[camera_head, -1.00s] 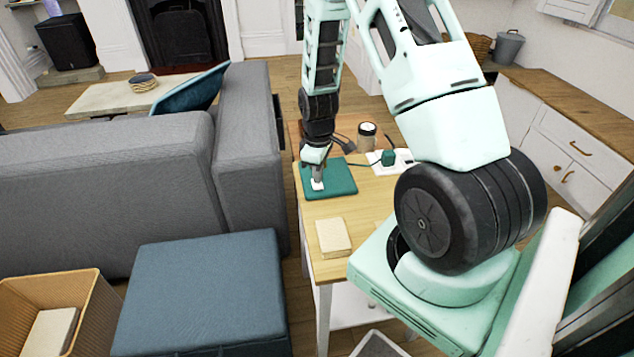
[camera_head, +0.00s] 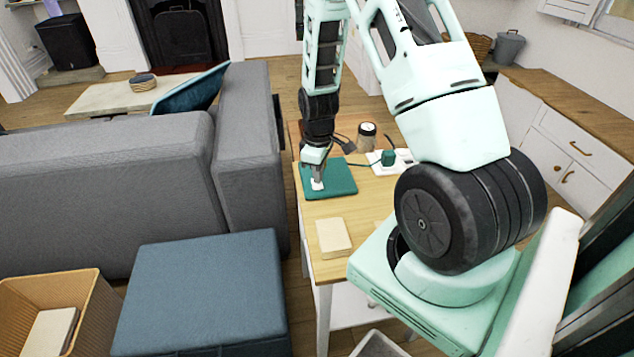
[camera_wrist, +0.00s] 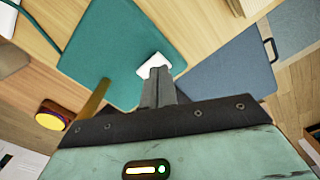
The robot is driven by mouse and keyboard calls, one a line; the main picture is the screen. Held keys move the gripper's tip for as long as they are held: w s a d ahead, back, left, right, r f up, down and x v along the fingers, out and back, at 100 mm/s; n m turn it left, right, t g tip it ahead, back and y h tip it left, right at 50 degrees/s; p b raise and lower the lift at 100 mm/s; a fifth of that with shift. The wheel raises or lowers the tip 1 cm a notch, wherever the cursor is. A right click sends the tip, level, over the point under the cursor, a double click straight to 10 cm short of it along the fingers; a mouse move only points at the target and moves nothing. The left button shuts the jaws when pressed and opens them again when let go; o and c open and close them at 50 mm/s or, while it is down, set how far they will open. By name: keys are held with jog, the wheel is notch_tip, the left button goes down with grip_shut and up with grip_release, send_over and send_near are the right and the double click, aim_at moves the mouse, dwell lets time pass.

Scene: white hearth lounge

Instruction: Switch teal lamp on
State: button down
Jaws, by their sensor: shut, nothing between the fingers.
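A flat teal slab (camera_head: 340,178), apparently the teal lamp's base, lies on the wooden side table. It also fills the upper left of the wrist view (camera_wrist: 115,45). A small white piece (camera_wrist: 152,63), apparently its switch, sits near the slab's edge. My gripper (camera_wrist: 158,74) is shut and empty, with its tips at the white piece; I cannot tell whether they touch it. In the head view my gripper (camera_head: 318,178) points down over the slab. A brass-coloured rod (camera_wrist: 95,100) shows beside the slab. The lamp's head is not clearly visible.
A teal plug (camera_head: 388,158) sits on a white power strip (camera_head: 403,157), with a cord to the slab. A lidded jar (camera_head: 367,137) stands behind. A cream block (camera_head: 333,237) lies on the table's near part. A grey sofa (camera_head: 100,190) and a blue ottoman (camera_head: 205,290) flank the left.

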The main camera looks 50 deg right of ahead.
aim_at(318, 185)
jog(key=shift+f+b, duration=0.6)
jog(key=shift+f, duration=0.3)
dwell(0.5)
jog(key=shift+r, duration=0.1)
notch_tip(318, 185, up, 7)
jog(key=p, duration=0.6)
dwell(0.7)
jog(key=s+a+r+n, duration=0.1)
jog(key=a+r, duration=0.4)
jog(key=a, duration=0.3)
jog(key=s+a+r+y+p, duration=0.1)
jog(key=a+r, duration=0.4)
jog(key=a, duration=0.3)
jog(key=s+a+r+n, duration=0.1)
jog(key=a+r, duration=0.4)
jog(key=a, duration=0.3)
jog(key=s+a+r, duration=0.4)
jog(key=s+a, duration=0.1)
jog(key=s, duration=0.3)
jog(key=s+a+r+n+p, duration=0.1)
jog(key=s+a+r, duration=0.3)
jog(key=s, duration=0.4)
jog(key=shift+s+a, duration=0.3)
jog(key=shift+a, duration=0.45)
